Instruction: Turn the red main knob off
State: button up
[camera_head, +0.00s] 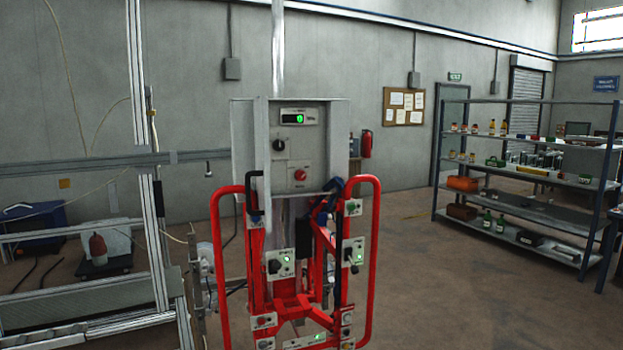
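A red knob (300,175) sits on a light square plate in the lower right of a grey control cabinet (239,150), near the picture's middle. It is small, and I cannot tell which way it is turned. A black knob (279,145) is on another plate, above and left of it. A display (299,117) with a green lit symbol is at the top of the cabinet. I cannot make out my gripper in this view. Nothing visible touches the red knob.
A red tubular frame (371,260) stands below and in front of the cabinet, carrying several smaller switch boxes such as one with a black knob (279,264). Aluminium framing (147,215) stands at left. Stocked shelves (520,136) stand at right, with clear floor (425,280) between.

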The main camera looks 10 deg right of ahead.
aim_at(300, 175)
jog(key=i, duration=1)
jog(key=z, duration=0.05)
